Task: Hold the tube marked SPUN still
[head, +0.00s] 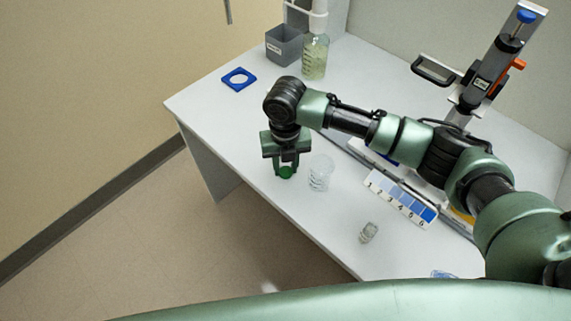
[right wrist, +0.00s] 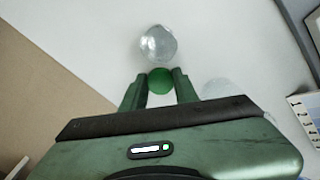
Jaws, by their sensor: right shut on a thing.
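My right gripper (head: 285,170) points down near the table's front left edge, shut on a green-topped thing (head: 286,172). The green top (right wrist: 160,81) shows between the two fingers in the right wrist view. Its lower part is hidden in the head view, and no SPUN marking is readable. A clear beaker (head: 320,173) stands just right of the gripper. In the right wrist view a clear round thing (right wrist: 158,43) shows just beyond the fingertips; I cannot tell whether it belongs to the held thing. My left gripper is not in view.
A small clear glass piece (head: 368,232) sits near the front edge, beside a numbered blue colour card (head: 400,198). A stand (head: 487,75) rises at right.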

